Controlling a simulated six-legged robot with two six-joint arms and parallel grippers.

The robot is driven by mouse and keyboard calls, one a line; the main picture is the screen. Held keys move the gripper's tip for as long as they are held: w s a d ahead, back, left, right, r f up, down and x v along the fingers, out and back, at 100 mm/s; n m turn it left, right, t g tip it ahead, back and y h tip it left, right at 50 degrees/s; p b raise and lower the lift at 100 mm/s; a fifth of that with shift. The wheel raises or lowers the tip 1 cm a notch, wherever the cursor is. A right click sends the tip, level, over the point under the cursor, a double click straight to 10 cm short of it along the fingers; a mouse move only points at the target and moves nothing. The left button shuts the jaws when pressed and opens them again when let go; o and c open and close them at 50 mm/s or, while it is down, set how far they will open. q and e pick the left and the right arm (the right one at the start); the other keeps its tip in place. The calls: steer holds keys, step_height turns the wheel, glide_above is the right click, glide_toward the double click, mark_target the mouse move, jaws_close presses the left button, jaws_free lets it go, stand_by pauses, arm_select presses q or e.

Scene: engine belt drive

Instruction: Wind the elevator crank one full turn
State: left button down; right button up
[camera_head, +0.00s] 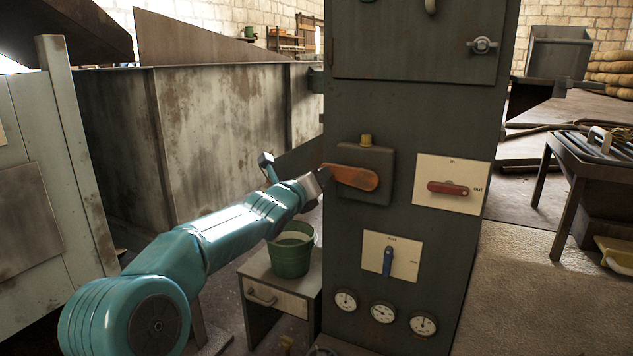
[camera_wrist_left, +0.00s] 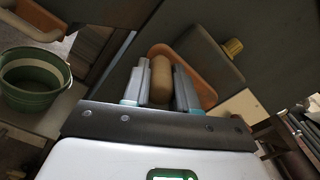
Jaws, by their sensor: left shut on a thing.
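The elevator crank (camera_head: 355,178) is a rust-orange arm on a dark box on the front of a tall grey-green cabinet. It points left in the head view, and its grip end is hidden by my gripper. My left gripper (camera_head: 320,180) reaches in from the left at that end. In the left wrist view the crank arm (camera_wrist_left: 205,92) lies behind a tan cylindrical handle (camera_wrist_left: 161,79). The two fingers of my left gripper (camera_wrist_left: 159,86) are shut on this handle, one on each side. My right gripper is in neither view.
A red switch (camera_head: 448,188) on a pale plate is right of the crank, and a blue lever (camera_head: 387,261) is below it. Several gauges (camera_head: 382,312) sit lower. A green bucket (camera_head: 291,255) stands on a small drawer table below my left arm.

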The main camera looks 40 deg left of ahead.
arm_select(q)
steer(key=shift+r, duration=0.2)
steer(key=c, duration=0.9)
jaws_free()
steer(key=shift+f, duration=0.1)
steer(key=shift+s+f, duration=0.1)
steer(key=shift+s, duration=0.25)
steer(key=shift+b+v, duration=0.85)
steer(key=shift+v, duration=7)
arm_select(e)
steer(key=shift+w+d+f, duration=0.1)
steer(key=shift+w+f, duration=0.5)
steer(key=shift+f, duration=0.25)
